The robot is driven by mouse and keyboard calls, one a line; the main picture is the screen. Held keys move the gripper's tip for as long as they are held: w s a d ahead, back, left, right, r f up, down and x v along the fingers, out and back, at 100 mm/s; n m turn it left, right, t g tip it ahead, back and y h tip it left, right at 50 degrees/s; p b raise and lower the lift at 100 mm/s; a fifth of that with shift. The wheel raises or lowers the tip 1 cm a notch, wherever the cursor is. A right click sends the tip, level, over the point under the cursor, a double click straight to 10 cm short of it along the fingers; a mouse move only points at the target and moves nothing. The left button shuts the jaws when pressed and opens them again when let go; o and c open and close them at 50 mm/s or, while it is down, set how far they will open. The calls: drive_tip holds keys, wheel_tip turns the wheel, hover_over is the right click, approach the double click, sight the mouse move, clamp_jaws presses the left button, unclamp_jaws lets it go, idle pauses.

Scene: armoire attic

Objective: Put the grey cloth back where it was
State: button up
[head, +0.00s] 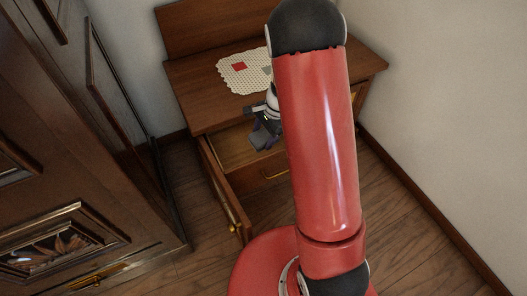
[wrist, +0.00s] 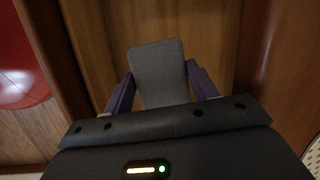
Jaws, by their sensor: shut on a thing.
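The grey cloth (wrist: 157,68) is a flat, round-cornered piece held between the two purple fingers of my gripper (wrist: 160,82) in the wrist view. My gripper is shut on it. In the head view my gripper (head: 266,133) and the cloth (head: 260,141) are at the open drawer (head: 232,150) of the wooden table, over its inside. Brown wood of the drawer lies behind the cloth in the wrist view. I cannot tell whether the cloth touches the drawer bottom. My arm hides the drawer's right part.
The wooden table (head: 195,97) carries a cream lace mat (head: 232,85) with a red square (head: 239,66) and a partly hidden grey square (head: 267,70). A dark carved armoire (head: 60,150) stands at left. Walls close in behind and at right.

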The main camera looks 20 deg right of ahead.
drive_tip(key=shift+f+b, duration=0.5)
drive_tip(key=shift+f, duration=3.45)
drive_tip(key=shift+f, duration=0.1)
drive_tip(key=o, duration=0.9)
drive_tip(key=shift+o, duration=0.2)
